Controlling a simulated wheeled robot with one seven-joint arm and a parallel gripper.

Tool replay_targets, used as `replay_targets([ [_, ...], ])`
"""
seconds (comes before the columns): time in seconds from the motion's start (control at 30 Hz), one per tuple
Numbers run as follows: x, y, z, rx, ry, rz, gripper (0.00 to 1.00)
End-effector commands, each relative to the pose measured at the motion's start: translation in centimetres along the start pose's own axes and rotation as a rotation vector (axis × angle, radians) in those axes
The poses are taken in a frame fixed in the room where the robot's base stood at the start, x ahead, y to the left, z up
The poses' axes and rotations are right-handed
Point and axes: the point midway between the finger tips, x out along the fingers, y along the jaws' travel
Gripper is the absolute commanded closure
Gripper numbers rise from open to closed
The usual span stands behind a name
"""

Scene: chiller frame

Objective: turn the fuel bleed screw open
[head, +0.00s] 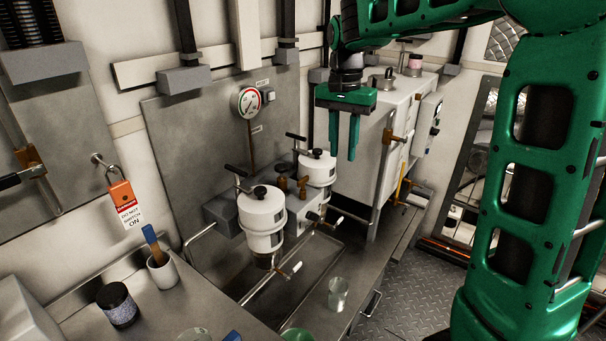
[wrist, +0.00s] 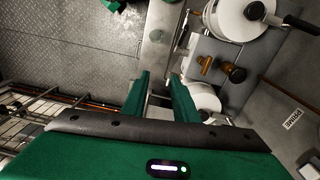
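Between two white filter canisters, the left one (head: 262,212) and the right one (head: 317,168), the grey filter head carries a brass screw-like fitting (head: 303,186) and a brown knob (head: 283,169). I take the brass fitting for the bleed screw, but cannot be sure. In the wrist view the brass fitting (wrist: 204,63) and the brown knob (wrist: 235,73) show right of the fingertips. My gripper (head: 344,155) points down, up and to the right of them in the head view. In the wrist view my gripper (wrist: 160,74) has its fingers apart, with nothing held.
A black T-handle (head: 297,137) stands behind the right canister. A pressure gauge (head: 248,102) is on the back panel. A white cabinet (head: 370,150) is right of the filters. A clear beaker (head: 338,293) stands on the metal bench. An orange lock tag (head: 123,203) hangs at left.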

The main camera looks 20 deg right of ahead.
Motion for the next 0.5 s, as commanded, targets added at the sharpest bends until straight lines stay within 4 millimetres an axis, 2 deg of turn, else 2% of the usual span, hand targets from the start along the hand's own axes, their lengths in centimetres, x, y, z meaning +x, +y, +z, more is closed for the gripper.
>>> replay_targets([
  [0.03, 0.0, -2.7, -0.1, 0.012, -0.005, -0.003, 0.73],
  [0.1, -0.1, -5.6, -0.1, 0.036, -0.011, -0.01, 0.73],
  [0.2, -0.2, -8.7, 0.1, 0.063, -0.02, -0.016, 0.73],
  [0.33, -0.1, -10.7, 0.4, 0.084, -0.026, -0.021, 0.73],
  [0.5, 1.0, -11.2, 0.5, 0.091, -0.029, -0.02, 0.73],
])
